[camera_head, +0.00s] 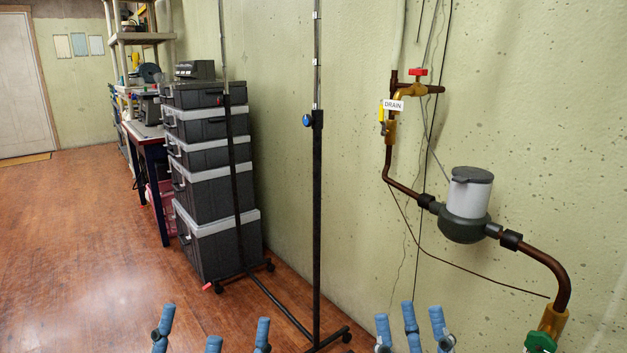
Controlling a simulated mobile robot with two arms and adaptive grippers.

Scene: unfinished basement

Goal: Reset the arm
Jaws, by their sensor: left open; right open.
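My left gripper (212,335) is at the bottom of the view, left of the middle. Its blue fingertips point up and stand apart, with nothing between them. My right gripper (410,325) is at the bottom, right of the middle. Its blue fingertips are also spread and empty. The arms behind both grippers are cut off by the lower edge of the picture. Neither gripper touches anything that shows.
A wheeled black rack (317,200) stands ahead between the grippers. Stacked grey bins (205,190) stand behind it by the wall. Copper pipes with a red-handled drain valve (418,73) and a water meter (467,200) run along the right wall. The wooden floor (70,240) at left is clear.

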